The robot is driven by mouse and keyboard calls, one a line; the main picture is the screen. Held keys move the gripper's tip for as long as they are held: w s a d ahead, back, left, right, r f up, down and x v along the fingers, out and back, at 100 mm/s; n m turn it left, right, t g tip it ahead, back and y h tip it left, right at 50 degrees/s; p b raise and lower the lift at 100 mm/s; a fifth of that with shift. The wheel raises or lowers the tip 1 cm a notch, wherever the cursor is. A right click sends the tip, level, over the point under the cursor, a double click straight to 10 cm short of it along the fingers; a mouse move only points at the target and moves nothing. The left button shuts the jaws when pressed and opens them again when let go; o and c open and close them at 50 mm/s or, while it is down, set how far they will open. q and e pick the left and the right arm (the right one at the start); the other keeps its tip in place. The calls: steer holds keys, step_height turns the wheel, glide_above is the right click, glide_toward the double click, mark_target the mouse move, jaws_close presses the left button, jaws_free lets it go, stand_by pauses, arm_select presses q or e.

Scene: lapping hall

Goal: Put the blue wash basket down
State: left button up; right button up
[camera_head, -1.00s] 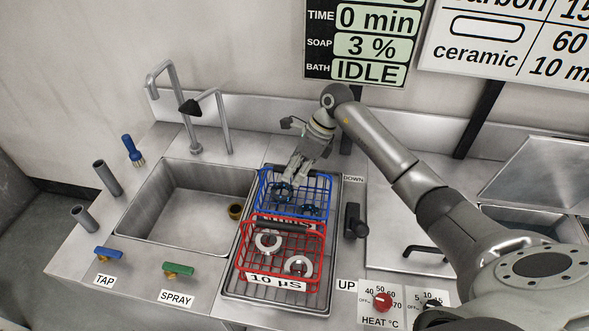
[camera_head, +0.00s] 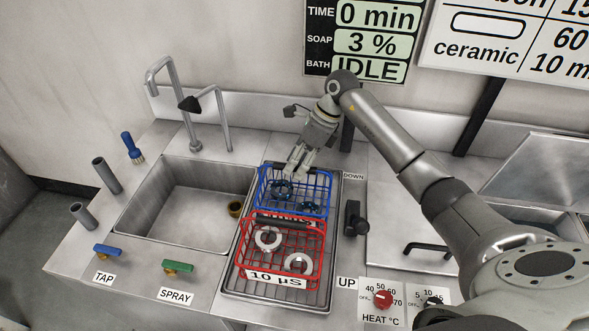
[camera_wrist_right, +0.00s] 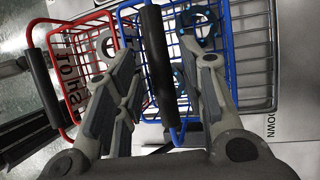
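The blue wash basket (camera_head: 329,190) sits at the back of the ribbed metal tray (camera_head: 232,285), with dark blue ring parts (camera_head: 282,187) inside. It also shows in the right wrist view (camera_wrist_right: 229,52), with its black handle (camera_wrist_right: 160,60). My right gripper (camera_head: 300,168) is over the back part of the blue basket, pointing down. In the right wrist view the fingers of this gripper (camera_wrist_right: 168,62) are spread, one on each side of the handle, with gaps. My left gripper is not in view.
A red basket (camera_head: 283,262) with metal rings stands on the tray just in front of the blue one. An empty sink (camera_head: 160,215) is left of the tray. A black lever (camera_head: 353,220) stands close on the right. A tap rises behind the sink.

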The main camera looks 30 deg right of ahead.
steer(key=b+v, duration=0.2)
steer(key=v, duration=0.7)
steer(key=shift+d+r, duration=0.2)
steer(key=shift+r, duration=0.1)
